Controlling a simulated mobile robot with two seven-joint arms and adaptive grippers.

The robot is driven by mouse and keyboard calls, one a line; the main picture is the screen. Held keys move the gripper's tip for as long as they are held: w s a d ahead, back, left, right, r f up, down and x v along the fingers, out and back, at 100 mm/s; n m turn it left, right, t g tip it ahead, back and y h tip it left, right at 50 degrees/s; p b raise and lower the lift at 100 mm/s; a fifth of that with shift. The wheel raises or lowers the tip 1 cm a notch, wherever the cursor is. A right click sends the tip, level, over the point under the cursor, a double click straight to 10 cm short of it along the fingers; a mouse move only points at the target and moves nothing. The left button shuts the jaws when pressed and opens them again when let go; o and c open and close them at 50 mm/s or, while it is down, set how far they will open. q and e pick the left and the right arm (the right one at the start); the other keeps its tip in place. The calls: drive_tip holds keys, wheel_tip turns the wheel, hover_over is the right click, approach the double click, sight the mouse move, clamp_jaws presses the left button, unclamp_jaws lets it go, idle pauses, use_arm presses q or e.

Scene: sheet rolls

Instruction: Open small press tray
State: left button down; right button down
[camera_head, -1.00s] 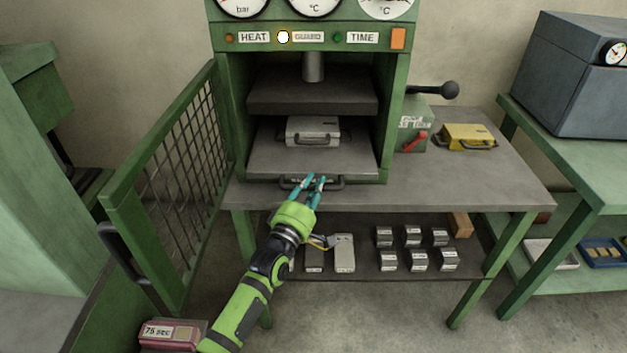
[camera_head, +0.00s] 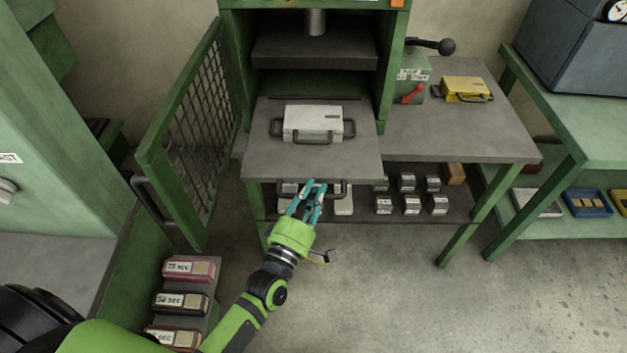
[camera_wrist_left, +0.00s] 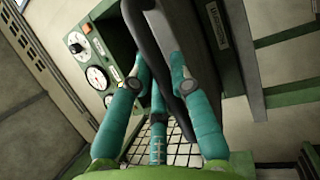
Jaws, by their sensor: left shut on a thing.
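The small press tray (camera_head: 265,160) is a grey plate drawn part way out of the green press, its front edge past the bench. A pale metal mould (camera_head: 313,123) with dark handles lies on it. The tray's dark front handle (camera_head: 341,188) is below the front edge. My left gripper (camera_head: 308,190), with teal fingers, is shut on this handle. In the left wrist view the fingers (camera_wrist_left: 158,75) are around a dark bar (camera_wrist_left: 150,45), with part of it hidden. My right gripper is not in view.
The mesh guard door (camera_head: 190,130) stands open at the left of the press. A yellow mould (camera_head: 465,88) and a green box with a red lever (camera_head: 411,93) are on the bench. Several small blocks (camera_head: 411,205) sit on the lower shelf. The floor at front right is clear.

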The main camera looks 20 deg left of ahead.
use_arm(q)
drive_tip(key=shift+s+f, duration=0.1)
drive_tip(key=shift+s, duration=0.1)
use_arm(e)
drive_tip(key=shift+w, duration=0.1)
use_arm(q)
drive_tip(key=c, duration=1.1)
unclamp_jaws()
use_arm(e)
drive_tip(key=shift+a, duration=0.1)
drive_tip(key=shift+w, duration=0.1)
use_arm(q)
drive_tip(key=v, duration=1.2)
